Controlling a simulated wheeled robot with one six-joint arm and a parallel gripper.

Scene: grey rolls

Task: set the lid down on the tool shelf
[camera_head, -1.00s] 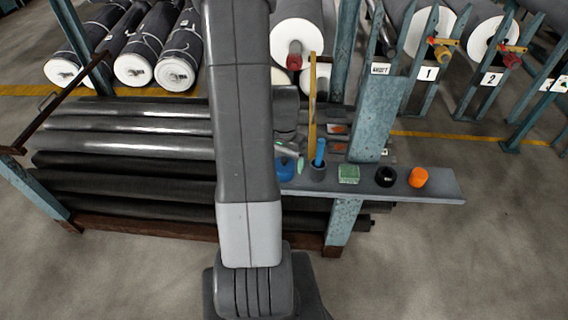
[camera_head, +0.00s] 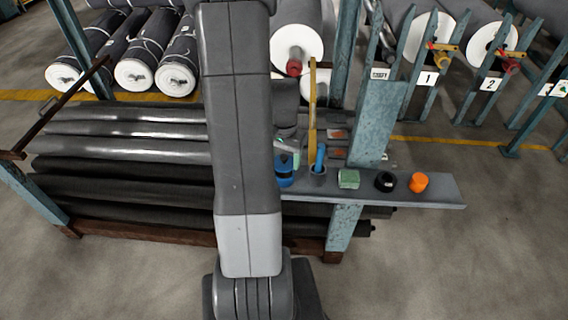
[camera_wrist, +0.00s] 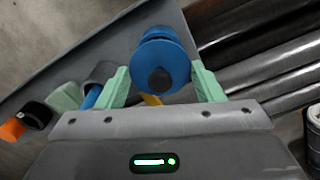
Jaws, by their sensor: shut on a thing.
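The blue lid (camera_wrist: 150,62) with its dark round knob (camera_wrist: 159,80) is between the pale green fingers of my gripper (camera_wrist: 160,72) in the wrist view. My gripper is shut on the lid. A blue pot (camera_wrist: 157,34) shows just behind the lid; in the head view the pot (camera_head: 285,182) stands at the left of the visible tool shelf (camera_head: 440,191). In the head view my gripper (camera_head: 288,155) is just over the pot, partly hidden by my arm. I cannot tell whether lid and pot touch.
Along the shelf stand a grey cup (camera_head: 317,174) with a blue tool, a green block (camera_head: 348,179), a black ring-like item (camera_head: 385,181) and an orange item (camera_head: 418,182). A yellow upright strip (camera_head: 312,110) rises behind the cup. The shelf's right end is bare.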

